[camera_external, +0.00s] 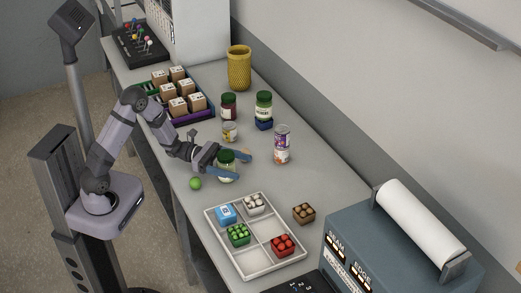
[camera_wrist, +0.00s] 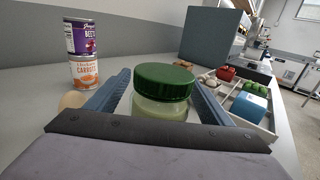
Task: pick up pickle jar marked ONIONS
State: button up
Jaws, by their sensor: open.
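A pale jar with a dark green lid (camera_external: 226,166) stands on the table near its front edge, and it shows in the middle of the wrist view (camera_wrist: 162,106). My gripper (camera_external: 239,168) is open with its blue fingers on either side of this jar, seen also in the wrist view (camera_wrist: 160,80). I cannot tell whether the fingers touch it. Its label cannot be read. Two other green-lidded jars stand farther back: a dark red one (camera_external: 228,107) and a pale green one (camera_external: 264,104) on a blue block. No ONIONS marking is readable.
Stacked beets and carrots cans (camera_external: 282,145) stand right of my gripper. A green ball (camera_external: 195,183) lies beside the jar. A divided tray (camera_external: 262,229) with small boxes lies in front. A yellow basket (camera_external: 239,67) stands at the back.

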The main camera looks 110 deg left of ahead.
jog(key=c, duration=1.5)
jog(key=shift+r, duration=0.2)
jog(key=shift+c, duration=0.2)
notch_tip(320, 180, up, 10)
